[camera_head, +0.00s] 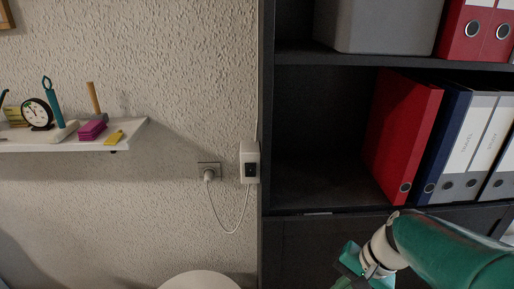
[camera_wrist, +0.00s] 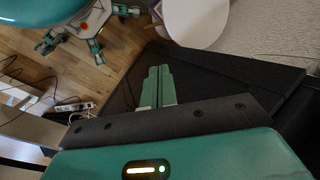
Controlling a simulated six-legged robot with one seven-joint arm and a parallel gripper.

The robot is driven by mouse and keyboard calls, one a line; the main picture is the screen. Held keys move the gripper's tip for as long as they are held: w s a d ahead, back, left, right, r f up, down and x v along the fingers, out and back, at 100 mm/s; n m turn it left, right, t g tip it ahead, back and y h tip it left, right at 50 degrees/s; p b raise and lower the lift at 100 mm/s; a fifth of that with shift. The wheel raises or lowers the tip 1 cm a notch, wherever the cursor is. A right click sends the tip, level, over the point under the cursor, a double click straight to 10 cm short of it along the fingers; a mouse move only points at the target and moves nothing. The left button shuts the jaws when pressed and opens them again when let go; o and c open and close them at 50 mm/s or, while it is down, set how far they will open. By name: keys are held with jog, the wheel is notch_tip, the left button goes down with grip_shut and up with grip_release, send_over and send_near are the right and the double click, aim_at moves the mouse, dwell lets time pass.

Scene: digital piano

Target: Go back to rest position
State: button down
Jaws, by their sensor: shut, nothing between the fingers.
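My gripper (camera_wrist: 158,72) shows in the wrist view with its two green fingers side by side, shut and empty. In the head view my green arm enters from the lower right, and the gripper (camera_head: 356,268) hangs in front of the lower part of the black shelf unit (camera_head: 266,120). In the wrist view a dark flat surface (camera_wrist: 235,75) lies beyond the fingers. I cannot tell whether the fingers touch it. No piano is recognisable in either view.
Red (camera_head: 402,135) and blue-grey binders stand on the shelf near my arm. A wall shelf (camera_head: 60,142) holds a clock (camera_head: 37,114) and small items. A white switch box (camera_head: 249,163) and plugged cable are on the wall. A white round top (camera_head: 199,280) stands below; wooden floor (camera_wrist: 125,40) shows.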

jog(key=s+a+r+n+t+h, duration=0.2)
jog(key=s+r+n+t+h, duration=0.2)
jog(key=r, duration=0.5)
jog(key=shift+r+n+t+h, duration=0.2)
jog(key=shift+n+t+h, duration=0.15)
jog(key=shift+n, duration=0.85)
jog(key=shift+d, duration=0.1)
